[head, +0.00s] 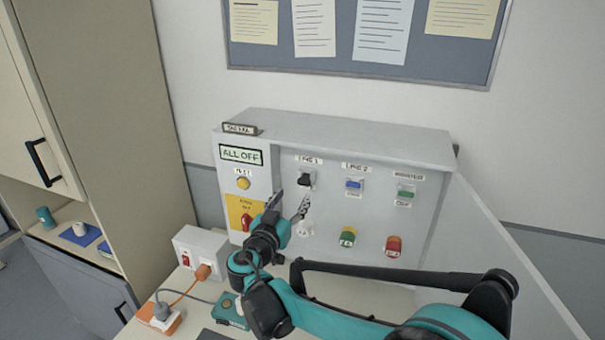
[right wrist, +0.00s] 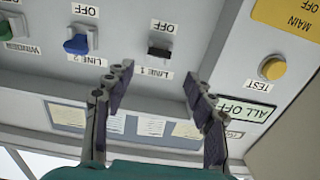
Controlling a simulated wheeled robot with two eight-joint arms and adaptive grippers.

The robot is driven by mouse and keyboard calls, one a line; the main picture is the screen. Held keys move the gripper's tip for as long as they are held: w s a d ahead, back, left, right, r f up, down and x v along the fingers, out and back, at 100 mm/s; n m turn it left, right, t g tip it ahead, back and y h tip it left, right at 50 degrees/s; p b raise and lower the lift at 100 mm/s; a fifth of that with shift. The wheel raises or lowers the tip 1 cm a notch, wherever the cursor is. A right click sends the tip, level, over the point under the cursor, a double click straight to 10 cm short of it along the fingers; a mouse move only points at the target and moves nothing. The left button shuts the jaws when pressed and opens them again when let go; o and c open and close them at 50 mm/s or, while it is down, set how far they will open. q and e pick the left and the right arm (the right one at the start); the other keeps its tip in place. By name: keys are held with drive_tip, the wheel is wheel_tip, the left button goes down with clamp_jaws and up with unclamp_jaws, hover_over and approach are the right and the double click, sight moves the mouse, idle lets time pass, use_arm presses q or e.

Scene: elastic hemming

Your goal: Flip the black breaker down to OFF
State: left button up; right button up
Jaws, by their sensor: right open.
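The black breaker (head: 306,180) is on the upright grey panel (head: 330,142), under the LINE 1 label. It also shows in the right wrist view (right wrist: 159,49), which is upside down, with its OFF label on the far side from LINE 1. I cannot clearly tell its lever position. My right gripper (head: 288,200) is open and empty in front of the panel, just left of and below the breaker in the head view. In the right wrist view its fingertips (right wrist: 157,72) are spread to either side of the breaker's column, apart from it. My left gripper is out of view.
A blue breaker (head: 354,184) and a green breaker (head: 405,191) sit to the right. Green (head: 347,237) and red (head: 393,246) buttons are below. A yellow TEST button (head: 243,183) and red main switch (head: 246,222) are left. An open clear door (head: 500,260) stands at right.

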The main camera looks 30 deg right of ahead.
sight(303, 182)
drive_tip(key=x, duration=0.7)
drive_tip(key=shift+d, duration=0.15)
